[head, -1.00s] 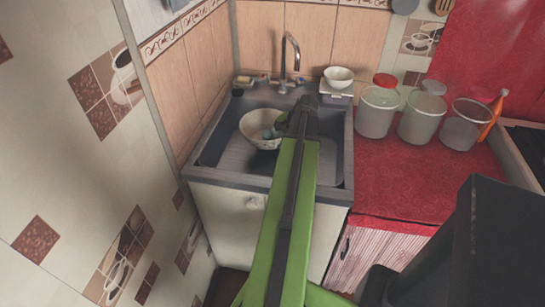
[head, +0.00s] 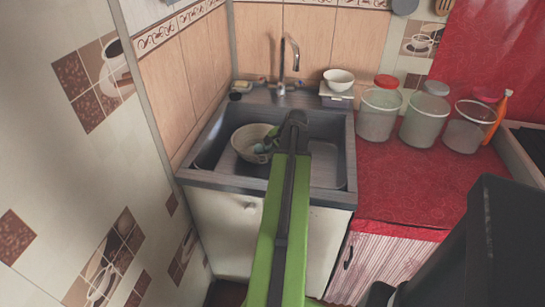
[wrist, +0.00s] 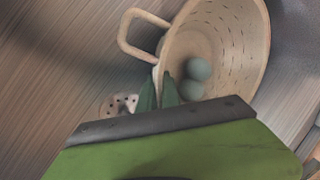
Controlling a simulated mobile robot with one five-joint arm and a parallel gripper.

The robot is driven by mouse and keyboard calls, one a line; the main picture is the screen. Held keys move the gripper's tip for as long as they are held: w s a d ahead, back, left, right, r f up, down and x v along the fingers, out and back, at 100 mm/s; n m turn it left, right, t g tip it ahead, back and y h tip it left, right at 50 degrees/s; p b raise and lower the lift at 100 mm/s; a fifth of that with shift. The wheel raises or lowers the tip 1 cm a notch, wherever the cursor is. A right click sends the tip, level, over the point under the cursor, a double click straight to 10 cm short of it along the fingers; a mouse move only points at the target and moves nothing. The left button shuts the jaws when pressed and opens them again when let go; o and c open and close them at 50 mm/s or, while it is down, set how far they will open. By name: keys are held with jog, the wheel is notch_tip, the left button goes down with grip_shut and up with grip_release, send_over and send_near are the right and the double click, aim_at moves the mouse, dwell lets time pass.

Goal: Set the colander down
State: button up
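The colander (head: 241,143) is a cream bowl with slots in its wall, inside the sink basin (head: 325,175). The wrist view shows the colander (wrist: 247,38) with a loop handle at its left and two grey-green balls (wrist: 194,78) inside. My gripper (wrist: 160,92) has its two dark green fingers close together at the colander's near rim, with the rim between them. In the head view my gripper (head: 270,142) reaches over the basin to the colander's right side. I cannot tell whether the colander's base touches the sink floor.
The drain (wrist: 119,104) shows beside the fingers. A faucet (head: 284,65) stands behind the basin. A white bowl (head: 339,80) sits at the back right corner. Several jars (head: 379,112) stand on the red counter (head: 410,185). The counter's front is clear.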

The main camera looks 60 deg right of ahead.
jog(key=o, duration=0.5)
jog(key=shift+c, duration=0.2)
jog(key=shift+r, duration=0.1)
jog(key=shift+r+p, duration=0.25)
jog(key=shift+p, duration=0.2)
jog(key=p+v, duration=1)
jog(key=v, duration=0.1)
jog(key=shift+s+r, duration=0.2)
jog(key=shift+s, duration=0.1)
jog(key=shift+a, duration=0.1)
